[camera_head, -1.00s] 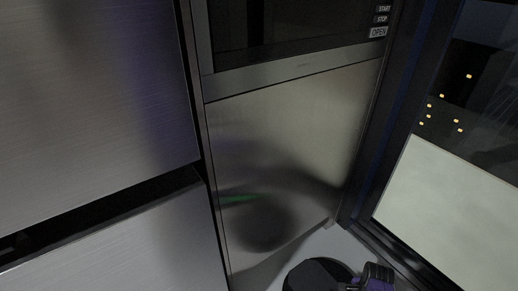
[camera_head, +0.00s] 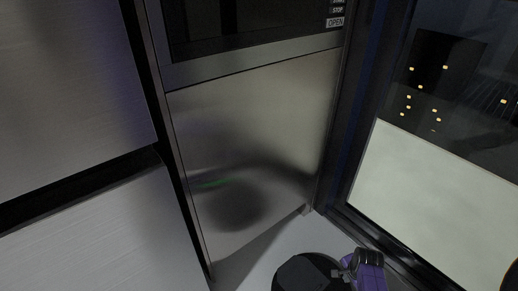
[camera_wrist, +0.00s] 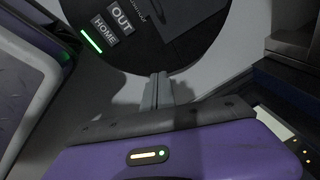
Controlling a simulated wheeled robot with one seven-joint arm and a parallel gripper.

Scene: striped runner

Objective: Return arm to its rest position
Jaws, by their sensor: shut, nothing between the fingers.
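My gripper (camera_wrist: 158,92) shows in the wrist view as two grey fingers pressed together, with nothing between them. They stick out from the dark edge of the purple wrist housing at the bottom of that view. Beyond the fingertips lies the round black top of my base, with lit green strip and labels reading OUT and HOME. In the head view, purple and black parts of my arm and base are low at the bottom, right of the middle. The fingers cannot be made out there.
Brushed steel cabinet fronts (camera_head: 70,90) fill the left of the head view. A steel appliance (camera_head: 255,140) with a dark glass front and START, STOP and OPEN labels stands in the middle. A dark-framed window (camera_head: 430,190) is at the right. A strip of pale floor (camera_head: 275,245) is clear.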

